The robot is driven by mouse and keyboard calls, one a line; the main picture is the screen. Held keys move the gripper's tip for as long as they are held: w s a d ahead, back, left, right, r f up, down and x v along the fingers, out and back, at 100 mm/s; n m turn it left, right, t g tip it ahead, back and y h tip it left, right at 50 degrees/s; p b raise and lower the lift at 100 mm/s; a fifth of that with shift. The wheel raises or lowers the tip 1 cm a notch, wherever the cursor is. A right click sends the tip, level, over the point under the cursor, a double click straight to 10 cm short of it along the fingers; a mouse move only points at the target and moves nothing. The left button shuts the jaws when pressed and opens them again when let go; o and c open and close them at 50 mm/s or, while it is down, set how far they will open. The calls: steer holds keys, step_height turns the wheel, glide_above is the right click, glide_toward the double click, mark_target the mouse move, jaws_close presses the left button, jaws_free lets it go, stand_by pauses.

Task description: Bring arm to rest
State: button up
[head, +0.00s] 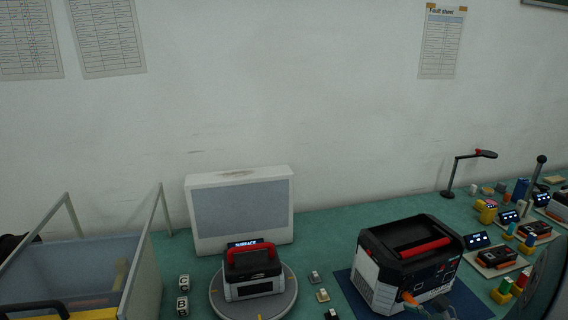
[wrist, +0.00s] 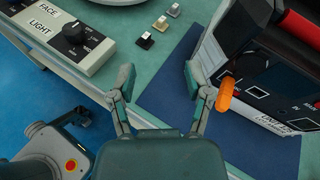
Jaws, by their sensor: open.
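My gripper (wrist: 160,85) is open and empty in the wrist view, above the blue mat and the bench's front edge. Its right finger is close to an orange plug-like part (wrist: 226,94) on the front of a black and white unit with a red handle; I cannot tell whether they touch. In the head view that unit (head: 375,285) stands on the blue mat (head: 350,290), and part of my gripper shows at its front, low in the picture.
A small device with a red handle (head: 252,262) sits on a round turntable (head: 217,293) before a white panel (head: 190,215). A clear-walled bin (head: 148,275) stands left. A control box with a knob (wrist: 62,40) lies at the bench edge. Small devices crowd the right.

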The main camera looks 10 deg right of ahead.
steer(key=s+a+r+n+g, duration=0.3)
steer(key=a+n+g, duration=0.1)
steer(key=a+n, duration=0.45)
steer(key=s+a+r+n+g, duration=0.3)
steer(key=a+r+n+g, duration=0.15)
steer(key=a+n, duration=0.35)
steer(key=s+a+r+n+t+h, duration=0.2)
steer(key=s+r+n+h, duration=0.4)
steer(key=n, duration=0.4)
steer(key=shift+s+a+r+h, duration=0.3)
steer(key=shift+s+h, duration=0.2)
steer(key=shift+h, duration=0.3)
steer(key=shift+c, duration=0.5)
steer(key=shift+d, duration=0.1)
